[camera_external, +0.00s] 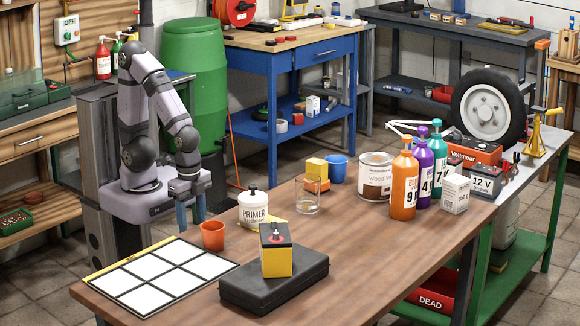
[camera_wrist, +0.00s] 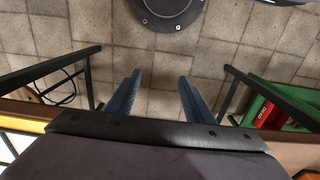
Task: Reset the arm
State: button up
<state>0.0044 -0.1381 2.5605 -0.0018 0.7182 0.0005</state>
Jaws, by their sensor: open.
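My gripper (camera_external: 190,212) hangs with its blue fingers pointing down, beyond the back left edge of the wooden workbench (camera_external: 380,255). My arm is folded upright above its base. In the wrist view my gripper (camera_wrist: 158,95) has its two fingers apart, with only floor tiles (camera_wrist: 155,75) between them. Nothing is held.
An orange cup (camera_external: 212,236) stands close to the gripper on the bench, beside a white-squared panel (camera_external: 163,275). A primer bottle (camera_external: 253,210), a yellow-black block (camera_external: 276,256) on a black case (camera_external: 273,287), and paint bottles (camera_external: 404,185) stand farther right.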

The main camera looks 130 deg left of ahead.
notch_tip(320, 180, up, 16)
jog(key=p, duration=1.6)
jog(key=shift+r, duration=0.2)
